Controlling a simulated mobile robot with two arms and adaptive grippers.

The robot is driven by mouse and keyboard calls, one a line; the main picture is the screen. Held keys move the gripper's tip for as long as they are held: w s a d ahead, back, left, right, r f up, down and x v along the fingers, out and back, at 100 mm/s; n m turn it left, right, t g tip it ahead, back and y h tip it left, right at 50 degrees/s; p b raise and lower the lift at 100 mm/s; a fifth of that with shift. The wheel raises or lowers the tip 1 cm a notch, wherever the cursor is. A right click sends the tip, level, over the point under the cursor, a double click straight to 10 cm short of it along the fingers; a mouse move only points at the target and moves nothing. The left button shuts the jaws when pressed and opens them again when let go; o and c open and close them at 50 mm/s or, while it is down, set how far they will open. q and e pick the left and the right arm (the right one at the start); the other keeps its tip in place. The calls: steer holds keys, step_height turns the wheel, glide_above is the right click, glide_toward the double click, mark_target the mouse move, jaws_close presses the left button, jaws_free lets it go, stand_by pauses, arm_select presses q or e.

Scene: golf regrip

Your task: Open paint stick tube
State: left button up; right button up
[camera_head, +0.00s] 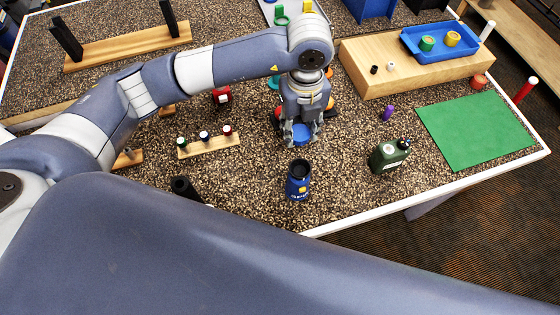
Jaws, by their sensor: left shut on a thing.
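My left gripper (302,140) points down near the middle of the table. It is shut on a small blue round piece (301,132), which looks like a cap; its lower fingers hide part of it. Just in front of it a dark blue cylinder (298,186) with yellow and white markings stands upright, with a dark round top that looks like an opening. Gripper and cylinder are apart. I cannot tell for sure which object is the paint stick tube. My right gripper is not in view.
A green bottle (387,157) stands right of the cylinder, with a green mat (476,131) beyond. A wooden block (415,62) bears a blue tray (409,40). A wooden strip (210,147) with small capped items and a black tube (183,188) lie left. A red stick (525,90) stands far right.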

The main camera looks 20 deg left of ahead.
mark_target(303, 153)
arm_select(q)
steer(key=n, duration=0.2)
steer(key=d+n, duration=0.1)
steer(key=n, duration=0.1)
steer(key=shift+w+d+f, duration=0.1)
steer(key=shift+d+f, duration=0.05)
steer(key=shift+f, duration=0.2)
steer(key=shift+n, duration=0.3)
step_height(303, 153, down, 9)
steer(key=p, duration=0.3)
steer(key=shift+f, duration=0.35)
steer(key=shift+f, duration=0.2)
steer(key=o, duration=1.2)
steer(key=shift+c, duration=0.2)
